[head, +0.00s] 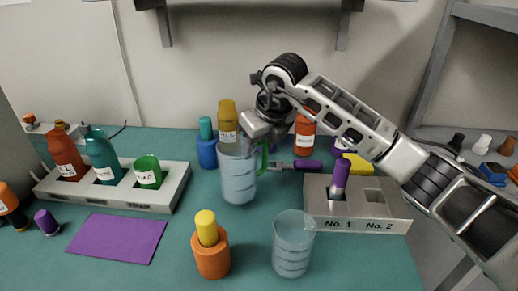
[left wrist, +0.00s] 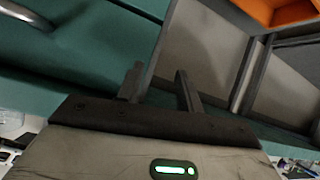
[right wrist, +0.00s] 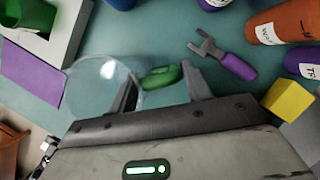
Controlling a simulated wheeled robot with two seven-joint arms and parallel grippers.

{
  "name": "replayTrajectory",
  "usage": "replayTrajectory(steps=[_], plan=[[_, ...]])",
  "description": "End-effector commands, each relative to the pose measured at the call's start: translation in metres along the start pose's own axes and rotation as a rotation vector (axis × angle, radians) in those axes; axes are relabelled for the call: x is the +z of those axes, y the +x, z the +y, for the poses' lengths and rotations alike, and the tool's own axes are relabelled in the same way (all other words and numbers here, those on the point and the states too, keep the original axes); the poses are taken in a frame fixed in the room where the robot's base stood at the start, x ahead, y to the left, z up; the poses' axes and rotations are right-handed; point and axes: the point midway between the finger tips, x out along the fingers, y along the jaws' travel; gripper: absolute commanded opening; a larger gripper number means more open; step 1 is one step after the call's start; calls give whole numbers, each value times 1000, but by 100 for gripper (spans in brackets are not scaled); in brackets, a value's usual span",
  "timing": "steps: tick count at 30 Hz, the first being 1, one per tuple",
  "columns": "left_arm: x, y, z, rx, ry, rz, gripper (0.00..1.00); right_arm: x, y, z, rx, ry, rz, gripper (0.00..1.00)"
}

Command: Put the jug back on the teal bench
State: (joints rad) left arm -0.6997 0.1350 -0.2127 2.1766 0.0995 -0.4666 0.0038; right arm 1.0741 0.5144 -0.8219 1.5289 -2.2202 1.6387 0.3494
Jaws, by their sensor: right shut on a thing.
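The clear jug (head: 238,178) with a green handle (head: 263,158) is upright over the middle of the teal bench (head: 170,248). I cannot tell whether its base touches the bench. My right gripper (head: 258,138) is at the jug's upper right, shut on it at the handle side. In the right wrist view the jug (right wrist: 92,88) is left of the fingers, and its green handle (right wrist: 161,76) shows between them. My left gripper (left wrist: 158,78) shows only in its wrist view, with its fingers apart and nothing between them.
A labelled block (head: 358,215) is right; a bottle rack (head: 165,195) and purple mat (head: 115,238) are left. Bottles and a purple-handled tool (head: 305,165) are behind the jug.

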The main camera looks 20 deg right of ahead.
Motion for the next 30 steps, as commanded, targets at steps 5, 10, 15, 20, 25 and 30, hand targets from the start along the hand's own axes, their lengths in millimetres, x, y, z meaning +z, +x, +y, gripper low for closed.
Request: replayTrajectory(steps=[5,10,15,20,25,30], plan=[[-1,1,0,-1,2,2,36,-4,12,0,0,0,-4,0],[-4,2,-1,-1,4,8,36,-4,12,0,0,0,-4,0],[-4,4,-1,0,2,11,36,-6,15,0,-1,0,0,66],[-4,4,-1,0,2,10,36,-6,15,0,-1,0,0,71],[-5,2,-1,0,2,10,36,-5,13,0,0,0,0,71],[-3,2,-1,-1,3,7,36,-4,-5,-1,-1,0,-3,71]])
